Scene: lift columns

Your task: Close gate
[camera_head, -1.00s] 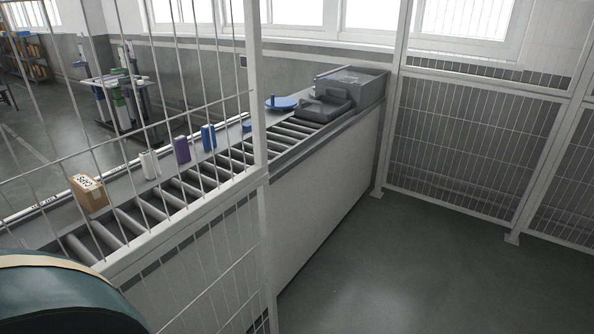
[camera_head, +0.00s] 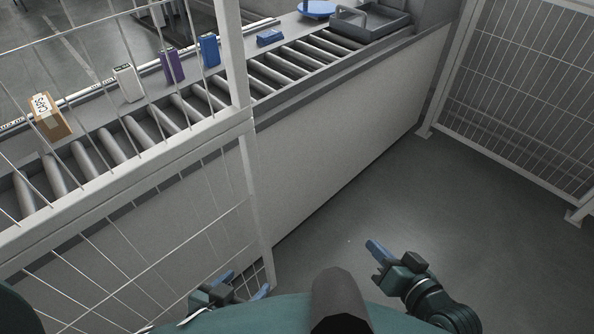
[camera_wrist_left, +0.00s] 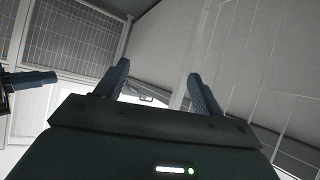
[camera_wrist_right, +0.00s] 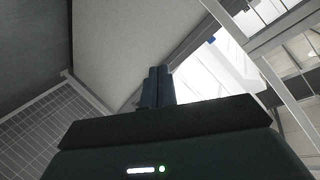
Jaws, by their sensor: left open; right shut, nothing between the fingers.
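A white framed wire mesh panel (camera_head: 250,126) stands at the left in the head view, in front of the conveyor. I cannot tell for sure whether it is the gate; no latch or handle shows clearly. My left gripper (camera_head: 244,284) is open and empty, low near the panel's lower post. Its two spread fingers show in the left wrist view (camera_wrist_left: 158,76). My right gripper (camera_head: 374,248) is shut and empty over bare floor, to the right of the panel. Its fingers are together in the right wrist view (camera_wrist_right: 155,78).
A roller conveyor (camera_head: 190,107) with a pale side wall (camera_head: 335,140) runs behind the panel. A cardboard box (camera_head: 50,118) and several smaller boxes stand along it. Another mesh fence (camera_head: 530,95) closes off the right. The grey floor (camera_head: 400,205) between is clear.

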